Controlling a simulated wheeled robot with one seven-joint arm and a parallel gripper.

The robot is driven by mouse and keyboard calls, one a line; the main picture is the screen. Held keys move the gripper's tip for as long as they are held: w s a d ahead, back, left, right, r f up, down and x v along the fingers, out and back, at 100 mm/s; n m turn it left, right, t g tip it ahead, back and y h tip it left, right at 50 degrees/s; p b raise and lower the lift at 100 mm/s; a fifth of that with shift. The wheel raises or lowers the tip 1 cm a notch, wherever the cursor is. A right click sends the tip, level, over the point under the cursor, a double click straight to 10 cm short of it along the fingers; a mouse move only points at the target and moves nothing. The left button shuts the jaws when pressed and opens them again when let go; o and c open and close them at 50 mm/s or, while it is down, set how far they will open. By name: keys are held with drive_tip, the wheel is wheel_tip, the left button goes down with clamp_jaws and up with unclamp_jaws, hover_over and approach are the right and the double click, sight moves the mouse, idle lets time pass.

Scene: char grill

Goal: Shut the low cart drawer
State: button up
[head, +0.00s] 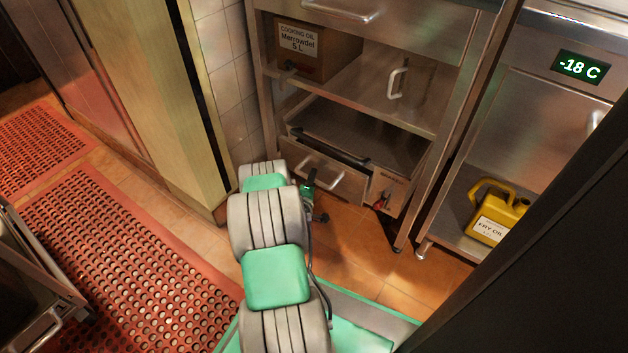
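The low drawer (346,184) is at the bottom of the steel cart (432,125), in the middle of the head view. Its front has a bar handle (328,176), and a dark strip runs along above the front. The drawer looks pulled out a little, but how far is hard to tell. My arm reaches up from the bottom of the view. My gripper (316,202), small and dark with a green part, shows just beyond the arm's far end, in front of the drawer's lower left. Its fingers are too small and partly hidden to read, and I cannot tell whether it touches the drawer.
A cooking oil box (318,55) and a handled container (412,85) stand on the cart's shelf. A yellow fry oil jug (497,213) stands further right. Red mats (130,265) cover the floor at left.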

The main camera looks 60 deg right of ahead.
clamp_jaws()
idle(1.3)
